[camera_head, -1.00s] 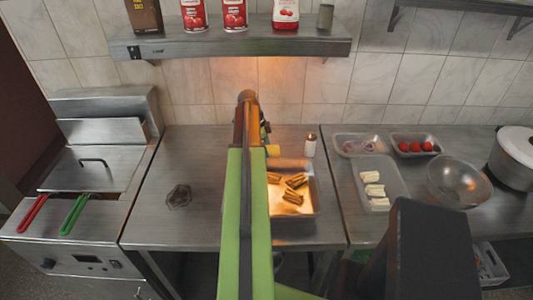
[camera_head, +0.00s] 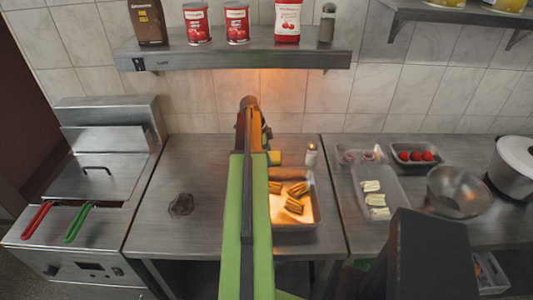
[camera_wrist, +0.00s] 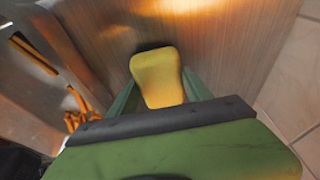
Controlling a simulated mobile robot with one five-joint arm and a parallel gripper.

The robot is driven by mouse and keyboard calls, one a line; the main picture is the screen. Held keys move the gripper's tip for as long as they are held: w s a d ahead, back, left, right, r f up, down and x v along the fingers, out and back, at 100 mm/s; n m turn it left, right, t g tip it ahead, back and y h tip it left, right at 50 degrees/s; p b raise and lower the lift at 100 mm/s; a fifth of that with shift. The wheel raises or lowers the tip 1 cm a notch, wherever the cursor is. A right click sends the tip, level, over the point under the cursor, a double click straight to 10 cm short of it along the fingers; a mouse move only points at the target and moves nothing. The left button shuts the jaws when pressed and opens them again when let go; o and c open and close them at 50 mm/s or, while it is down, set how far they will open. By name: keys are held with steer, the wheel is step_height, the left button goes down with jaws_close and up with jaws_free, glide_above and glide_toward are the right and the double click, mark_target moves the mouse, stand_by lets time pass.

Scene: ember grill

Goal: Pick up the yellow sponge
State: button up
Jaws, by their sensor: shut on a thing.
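The yellow sponge (camera_wrist: 157,78) stands out in the middle of the wrist view, with a dark edge at its far end. My gripper (camera_wrist: 160,92) has its green fingers on both sides of the sponge and is shut on it. In the head view, only a small yellow part of the sponge (camera_head: 274,157) shows to the right of my arm, near the back of the steel counter. My arm hides the rest of it and most of my gripper there. I cannot tell whether the sponge touches the counter.
A tray of grilled pieces (camera_head: 307,225) lies just right of my arm, with a shaker (camera_head: 311,155) behind it. Food trays, a bowl (camera_head: 459,191) and a pot (camera_head: 515,160) stand farther right. A shelf (camera_head: 235,58) hangs above. The counter left of my arm is mostly clear.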

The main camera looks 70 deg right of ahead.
steer(key=r+p, duration=0.1)
steer(key=r, duration=0.1)
steer(key=a+r+p, duration=0.1)
steer(key=shift+s+a+r+p, duration=0.1)
steer(key=shift+r+p, duration=0.25)
steer(key=shift+r, duration=0.05)
steer(key=a+r+p, duration=0.5)
steer(key=a, duration=0.5)
steer(key=shift+s+a+r+p, duration=0.2)
steer(key=shift+s+r+p, duration=0.05)
steer(key=shift+s+p, duration=0.05)
